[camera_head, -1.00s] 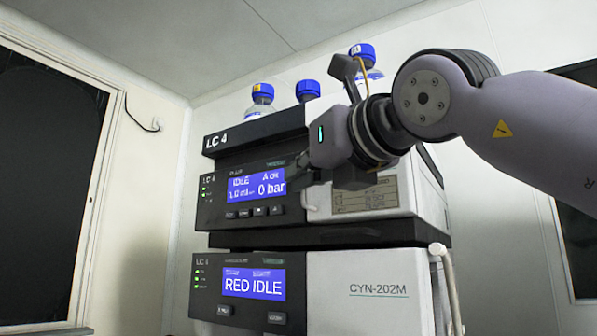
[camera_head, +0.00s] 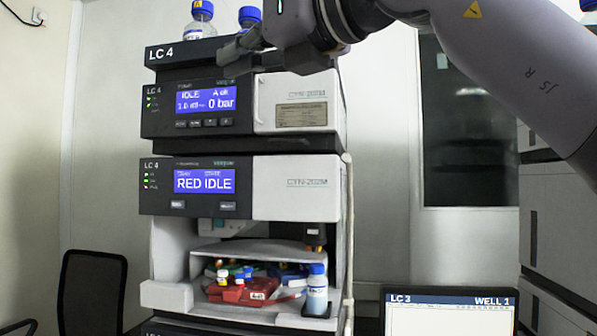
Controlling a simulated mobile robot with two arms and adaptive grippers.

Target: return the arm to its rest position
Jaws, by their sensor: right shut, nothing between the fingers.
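My right arm (camera_head: 500,70) comes in from the upper right of the head view. Its gripper (camera_head: 232,58) is shut and empty, with its fingers pointing left in front of the top of the LC 4 stack (camera_head: 290,192). I cannot tell whether the fingers touch the stack. My left gripper is out of view.
An open bay below holds red trays (camera_head: 243,291) with small vials and a blue-capped bottle (camera_head: 317,290). Blue-capped bottles (camera_head: 202,20) stand on top. A monitor (camera_head: 450,312) labelled LC 3 is at lower right, a black chair (camera_head: 92,292) at lower left. Another stack (camera_head: 560,220) stands at right.

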